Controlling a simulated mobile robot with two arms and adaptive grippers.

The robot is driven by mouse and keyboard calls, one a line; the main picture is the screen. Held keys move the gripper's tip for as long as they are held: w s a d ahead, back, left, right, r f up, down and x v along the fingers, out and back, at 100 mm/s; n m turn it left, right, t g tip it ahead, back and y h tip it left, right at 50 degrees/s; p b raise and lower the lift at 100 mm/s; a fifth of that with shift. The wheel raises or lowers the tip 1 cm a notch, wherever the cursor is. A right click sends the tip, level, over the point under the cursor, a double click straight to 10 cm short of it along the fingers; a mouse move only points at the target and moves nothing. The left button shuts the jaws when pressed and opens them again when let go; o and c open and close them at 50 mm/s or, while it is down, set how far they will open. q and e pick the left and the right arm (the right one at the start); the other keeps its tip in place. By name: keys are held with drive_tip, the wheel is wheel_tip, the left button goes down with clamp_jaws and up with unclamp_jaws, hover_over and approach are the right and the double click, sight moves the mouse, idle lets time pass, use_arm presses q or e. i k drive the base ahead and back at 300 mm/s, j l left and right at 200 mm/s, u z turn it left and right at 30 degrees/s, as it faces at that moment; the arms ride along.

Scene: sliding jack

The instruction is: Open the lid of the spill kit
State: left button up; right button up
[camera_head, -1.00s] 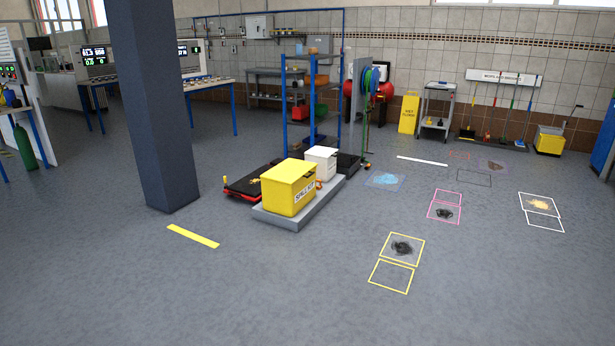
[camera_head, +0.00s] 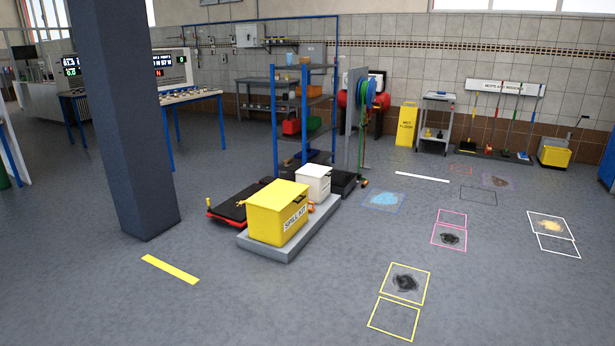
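The spill kit (camera_head: 272,220) is a yellow box with its name on a white label on its right-hand face. It stands on a low grey platform (camera_head: 268,249) near the middle of the view. Its yellow lid (camera_head: 277,194) lies shut on top. Neither of my grippers shows in the head view.
A white box (camera_head: 314,182) stands behind the spill kit on the platform. A black and red low cart (camera_head: 232,206) is close on its left. A blue-grey pillar (camera_head: 125,130) rises at left. A blue shelf rack (camera_head: 303,110) stands behind. Open floor with marked stains lies in front and right.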

sight(275, 197)
drive_tip(key=i+z, duration=0.2)
drive_tip(key=i, duration=2.45)
